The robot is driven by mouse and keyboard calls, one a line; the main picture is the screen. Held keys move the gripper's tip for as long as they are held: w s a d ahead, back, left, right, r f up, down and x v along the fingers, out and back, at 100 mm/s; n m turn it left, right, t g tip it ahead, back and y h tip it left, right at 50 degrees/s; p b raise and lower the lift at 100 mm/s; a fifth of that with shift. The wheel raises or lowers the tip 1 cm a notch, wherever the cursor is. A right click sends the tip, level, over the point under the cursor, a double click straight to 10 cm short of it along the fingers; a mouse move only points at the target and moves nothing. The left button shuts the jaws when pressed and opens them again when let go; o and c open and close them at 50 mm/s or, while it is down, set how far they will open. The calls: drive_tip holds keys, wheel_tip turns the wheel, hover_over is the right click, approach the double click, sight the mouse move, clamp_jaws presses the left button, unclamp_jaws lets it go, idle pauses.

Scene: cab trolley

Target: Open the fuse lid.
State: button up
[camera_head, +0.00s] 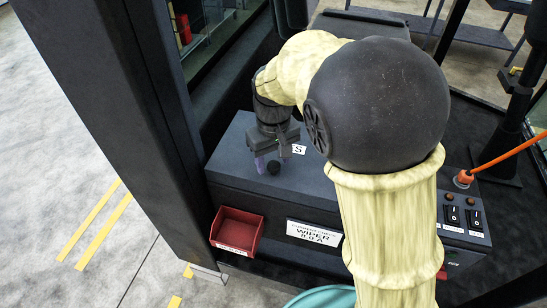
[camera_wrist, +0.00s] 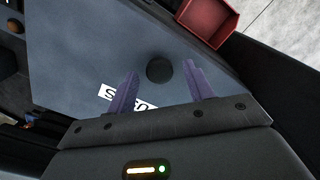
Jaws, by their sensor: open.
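A flat blue-grey panel (camera_head: 318,178) tops the console, and I take it to be the fuse lid; it lies flat, and its seams are not clear. A round black knob (camera_head: 273,168) stands on it, also seen in the wrist view (camera_wrist: 159,69). My gripper (camera_head: 270,163) points down at the knob, with its purple fingers apart. In the wrist view my gripper (camera_wrist: 161,72) has one finger on each side of the knob, with gaps between. I cannot tell how far above the panel the fingertips are. A white label beside the knob is partly hidden by a finger.
A red open bin (camera_head: 237,230) hangs on the console front, left of a white "WIPER" label (camera_head: 314,233). Black rocker switches (camera_head: 462,216) and an orange-handled lever (camera_head: 464,178) are at the right. A dark cab pillar (camera_head: 135,120) rises at the left.

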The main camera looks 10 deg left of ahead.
drive_tip(key=shift+f, duration=0.3)
clamp_jaws()
drive_tip(key=shift+r, duration=0.25)
